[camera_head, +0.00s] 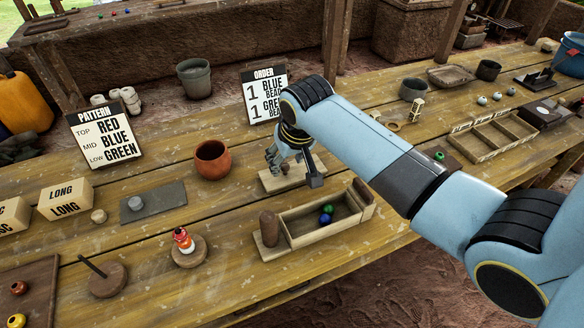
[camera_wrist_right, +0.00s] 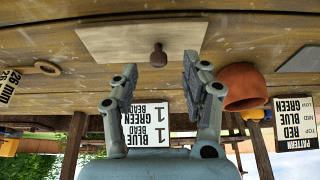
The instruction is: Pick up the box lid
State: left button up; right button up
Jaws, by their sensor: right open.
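The box lid (camera_head: 272,184) is a flat pale wooden board lying on the table, partly hidden by my right gripper. In the right wrist view the lid (camera_wrist_right: 110,42) shows a dark round knob (camera_wrist_right: 158,56) on its face. My right gripper (camera_head: 292,168) is open above the lid, and in the wrist view its fingers (camera_wrist_right: 160,68) stand to either side of the knob, empty. The open wooden box (camera_head: 288,236) is just in front of the lid, with a blue bead (camera_head: 325,218) and a green bead (camera_head: 328,208) inside. My left gripper is out of view.
A clay pot (camera_head: 212,160) stands left of the lid. A grey slab (camera_head: 160,205) and a bottle-like figure on a round wooden stand (camera_head: 188,255) lie farther left. An order sign (camera_head: 265,95) stands behind. A compartment tray (camera_head: 490,138) is at right.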

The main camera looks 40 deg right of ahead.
aim_at(285, 166)
jog(key=x, duration=0.3)
jog(key=shift+w+d+f, duration=0.1)
jog(key=shift+w+f, duration=0.1)
jog(key=shift+f, duration=0.15)
jog(key=shift+s, duration=0.1)
jog(key=shift+c, duration=2.2)
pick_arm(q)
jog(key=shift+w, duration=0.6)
pick_arm(e)
grip_shut()
